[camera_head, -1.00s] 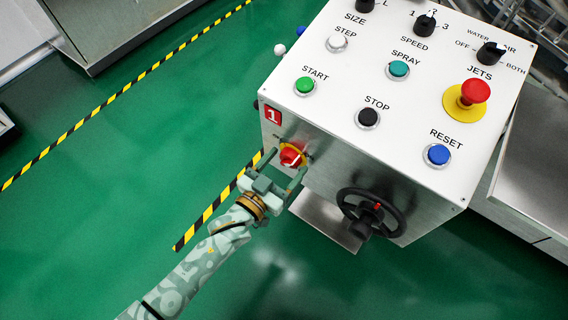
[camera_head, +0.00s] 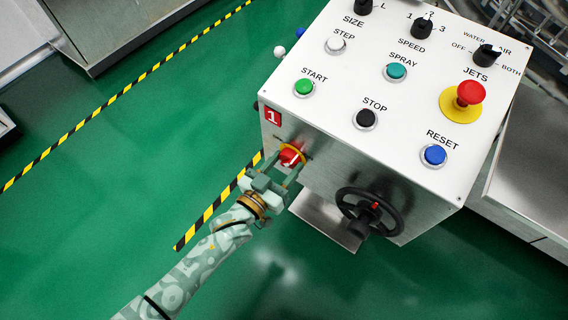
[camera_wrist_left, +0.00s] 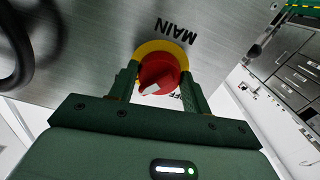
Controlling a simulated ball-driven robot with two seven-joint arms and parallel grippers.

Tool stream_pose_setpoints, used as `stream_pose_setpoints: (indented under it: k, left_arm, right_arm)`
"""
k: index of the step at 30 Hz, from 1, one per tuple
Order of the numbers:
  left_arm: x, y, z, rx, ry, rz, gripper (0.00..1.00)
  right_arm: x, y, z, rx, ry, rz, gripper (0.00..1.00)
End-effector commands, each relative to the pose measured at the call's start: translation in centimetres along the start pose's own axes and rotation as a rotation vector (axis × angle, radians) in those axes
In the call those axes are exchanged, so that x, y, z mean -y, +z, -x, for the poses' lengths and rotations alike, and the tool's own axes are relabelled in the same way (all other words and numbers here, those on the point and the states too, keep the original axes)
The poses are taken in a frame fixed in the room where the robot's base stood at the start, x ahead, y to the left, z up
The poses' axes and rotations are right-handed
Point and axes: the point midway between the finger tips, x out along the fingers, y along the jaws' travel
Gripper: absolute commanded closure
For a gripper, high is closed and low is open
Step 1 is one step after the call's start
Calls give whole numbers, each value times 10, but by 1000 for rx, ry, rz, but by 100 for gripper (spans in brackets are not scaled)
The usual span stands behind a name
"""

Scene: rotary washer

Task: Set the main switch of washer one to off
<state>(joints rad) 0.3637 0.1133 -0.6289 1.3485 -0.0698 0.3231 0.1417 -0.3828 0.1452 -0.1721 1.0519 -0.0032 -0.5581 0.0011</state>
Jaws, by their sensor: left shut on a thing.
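The main switch (camera_head: 290,156) of washer one is a red knob with a white pointer mark on a yellow ring, on the front face of the control box under the red "1" label. It also shows in the left wrist view (camera_wrist_left: 160,72), below the word MAIN, with another label partly hidden beside it. In that view the white mark points to the lower left. My left gripper (camera_head: 281,170) faces the box front, with one finger on each side of the red knob, shut on it. In the left wrist view my left gripper (camera_wrist_left: 158,88) hides part of the ring. My right gripper is not in view.
A black handwheel (camera_head: 370,216) sticks out of the same front face, to the right of the switch. The white top panel (camera_head: 330,75) carries buttons, selector knobs and a red mushroom button (camera_head: 470,92). Green floor (camera_head: 110,190) lies open at the left.

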Motion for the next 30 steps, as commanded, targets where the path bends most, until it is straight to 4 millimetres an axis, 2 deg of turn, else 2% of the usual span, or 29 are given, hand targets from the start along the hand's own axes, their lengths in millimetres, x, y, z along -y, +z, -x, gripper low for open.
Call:
stream_pose_setpoints:
  k: [6,30]
  left_arm:
    - [0,-3,0,1,0,177,75]
    - [-2,0,1,3,-2,942,75]
  right_arm:
    - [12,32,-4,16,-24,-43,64]
    - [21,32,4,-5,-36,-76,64]
